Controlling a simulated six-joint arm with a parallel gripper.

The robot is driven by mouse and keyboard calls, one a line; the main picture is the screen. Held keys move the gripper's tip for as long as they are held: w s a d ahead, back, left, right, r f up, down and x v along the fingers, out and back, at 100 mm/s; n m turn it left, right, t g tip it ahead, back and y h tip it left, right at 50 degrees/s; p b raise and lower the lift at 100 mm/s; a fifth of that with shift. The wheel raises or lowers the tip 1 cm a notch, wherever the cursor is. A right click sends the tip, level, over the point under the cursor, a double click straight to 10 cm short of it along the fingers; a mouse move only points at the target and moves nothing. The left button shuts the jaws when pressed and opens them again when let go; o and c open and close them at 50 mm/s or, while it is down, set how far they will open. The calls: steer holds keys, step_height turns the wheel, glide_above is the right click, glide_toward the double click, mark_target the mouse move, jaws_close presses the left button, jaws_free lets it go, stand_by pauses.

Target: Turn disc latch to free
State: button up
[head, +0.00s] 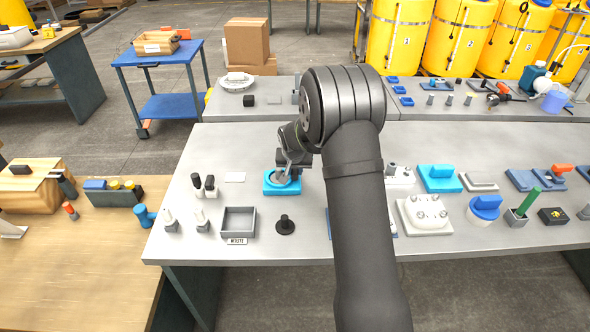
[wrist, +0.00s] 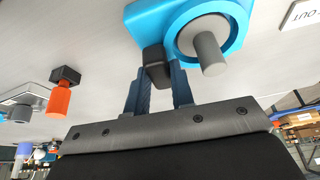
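The disc latch is a light blue block (head: 270,188) on the grey bench in the head view, below my gripper (head: 291,172). In the wrist view, its blue body (wrist: 233,43) carries a round grey disc with a grey peg (wrist: 208,52) standing out of it. A dark block (wrist: 153,62) sits at the disc's edge. My gripper (wrist: 160,72) has its two fingers apart, one on each side of this dark block. The fingers look close to its sides, but I cannot tell whether they press on it. My gripper hides part of the latch in the head view.
A grey open tray (head: 239,222) and a black knob on a round base (head: 285,226) stand nearer the bench's front edge. Small black and white pieces (head: 204,185) stand to the left. Several blue, white and grey fixtures fill the bench right of my arm.

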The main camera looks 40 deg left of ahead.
jaws_close()
steer(key=shift+n+y, duration=0.3)
steer(key=shift+n, duration=0.3)
steer(key=o, duration=0.9)
jaws_free()
steer(key=v, duration=1.7)
steer(key=shift+w+r, duration=0.15)
steer(key=shift+r, duration=0.15)
steer(key=shift+a+f, duration=0.1)
steer(key=shift+f, duration=0.05)
steer(key=x, duration=1.7)
steer(key=shift+f, duration=0.15)
